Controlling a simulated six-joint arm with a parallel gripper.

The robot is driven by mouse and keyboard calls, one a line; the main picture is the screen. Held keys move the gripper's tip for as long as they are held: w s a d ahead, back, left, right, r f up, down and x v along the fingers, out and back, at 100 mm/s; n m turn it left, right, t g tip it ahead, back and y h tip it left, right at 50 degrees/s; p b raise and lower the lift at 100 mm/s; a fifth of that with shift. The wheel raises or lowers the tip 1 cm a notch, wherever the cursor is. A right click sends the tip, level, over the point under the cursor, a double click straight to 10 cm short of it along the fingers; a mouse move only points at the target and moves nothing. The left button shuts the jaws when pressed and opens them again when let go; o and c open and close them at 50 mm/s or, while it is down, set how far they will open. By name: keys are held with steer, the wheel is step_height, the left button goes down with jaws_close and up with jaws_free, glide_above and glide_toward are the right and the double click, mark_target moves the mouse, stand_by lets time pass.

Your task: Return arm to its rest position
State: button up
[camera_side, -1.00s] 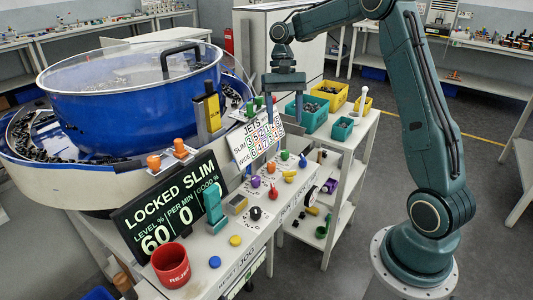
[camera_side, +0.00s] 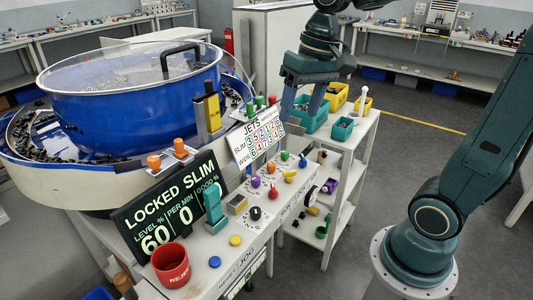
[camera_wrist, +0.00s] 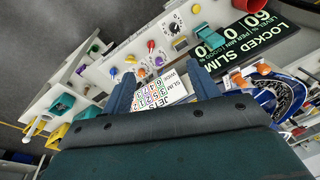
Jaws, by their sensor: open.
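My gripper (camera_side: 300,105) is open and empty in the side view, in the air in front of the teal and yellow bins. In the wrist view my gripper (camera_wrist: 162,82) shows two fingers wide apart with nothing between them but the view of the bench below. My arm reaches up from its base at the right and partly leaves the top of the side view. The control bench with the jets card (camera_side: 256,140) lies below and left of my gripper. The card also shows in the wrist view (camera_wrist: 158,96), seen between the fingers.
A blue bowl feeder (camera_side: 130,105) with a clear lid stands at left. A black display (camera_side: 170,205) reads LOCKED SLIM. A red reject cup (camera_side: 171,266) stands at the bench's front. Yellow (camera_side: 336,93) and teal (camera_side: 342,129) bins sit on a shelf unit. Grey floor is open at right.

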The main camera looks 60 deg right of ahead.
steer(key=s+a+f+n+t+h, duration=0.1)
steer(key=s+f+n+t, duration=0.1)
steer(key=s, duration=0.9)
steer(key=shift+a+n+t, duration=0.35)
steer(key=shift+n+t, duration=0.55)
